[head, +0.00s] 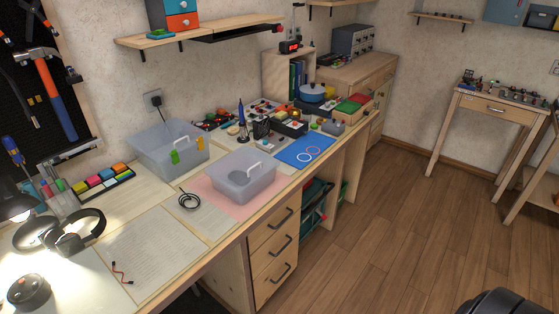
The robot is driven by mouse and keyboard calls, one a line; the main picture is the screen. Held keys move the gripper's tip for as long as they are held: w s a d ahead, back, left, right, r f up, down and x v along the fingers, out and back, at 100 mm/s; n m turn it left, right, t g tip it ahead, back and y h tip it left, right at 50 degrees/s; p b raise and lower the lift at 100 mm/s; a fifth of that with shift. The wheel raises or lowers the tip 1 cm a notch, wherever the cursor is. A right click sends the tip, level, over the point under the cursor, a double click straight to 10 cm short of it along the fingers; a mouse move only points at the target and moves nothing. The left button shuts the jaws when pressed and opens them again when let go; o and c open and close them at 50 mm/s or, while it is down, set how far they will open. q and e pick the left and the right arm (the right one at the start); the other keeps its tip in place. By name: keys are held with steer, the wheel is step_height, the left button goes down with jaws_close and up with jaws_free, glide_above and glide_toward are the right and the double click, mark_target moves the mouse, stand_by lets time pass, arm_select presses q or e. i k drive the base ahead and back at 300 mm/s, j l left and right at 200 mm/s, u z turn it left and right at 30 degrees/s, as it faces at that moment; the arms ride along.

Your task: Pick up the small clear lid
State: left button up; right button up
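A smaller clear, greyish plastic box (233,190) stands on a pink mat (208,196) near the middle of the desk. A thin white handle (254,169) shows at its top. A larger clear box (150,163) with green and yellow clips on its side stands behind it to the left, near the wall, and also shows a white handle. I cannot make out at this size whether the small clear lid is on the smaller box. Neither of my grippers is in view.
A coiled black cable (189,201) lies left of the smaller box. A blue mat (298,152) lies to its right, with tools and small parts behind. Headphones (75,235) and a paper sheet (150,250) lie at the left. The wooden floor (400,240) is open at the right.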

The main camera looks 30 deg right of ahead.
mark_target(240, 169)
steer(key=z, duration=0.75)
steer(key=i+l+u, duration=0.15)
